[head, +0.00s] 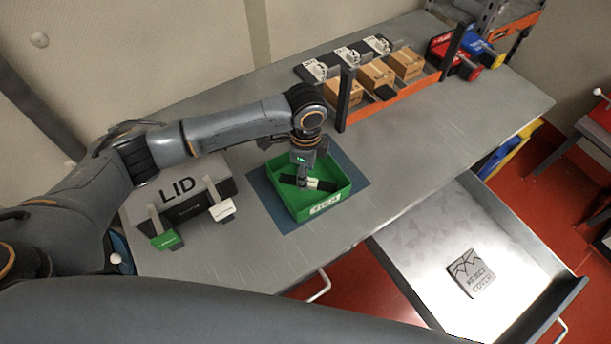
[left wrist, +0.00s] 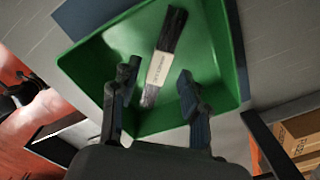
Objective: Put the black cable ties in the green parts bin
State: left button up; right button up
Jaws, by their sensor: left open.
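The green parts bin (head: 334,197) stands on a blue mat on the grey bench, and its inside fills much of the left wrist view (left wrist: 85,75). A bundle of black cable ties (head: 325,185) with a pale paper band lies in the bin; it also shows in the left wrist view (left wrist: 172,35). My left gripper (head: 303,182) is over the bin from above. In the left wrist view its two fingers (left wrist: 155,95) are apart, with the near end of the bundle between or just beyond them, not gripped. My right gripper is not in view.
A grey box marked LID (head: 190,207) stands left of the bin. Cardboard boxes (head: 376,74) sit behind an orange-fronted rack. An open metal drawer (head: 440,225) holding a reject cover plate (head: 470,273) juts out at the right front. The bench right of the bin is clear.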

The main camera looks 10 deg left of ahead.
pick_arm(q)
notch_tip(320, 180, up, 10)
jog(key=b, duration=0.1)
jog(key=shift+b, duration=0.4)
jog(key=shift+f, duration=0.1)
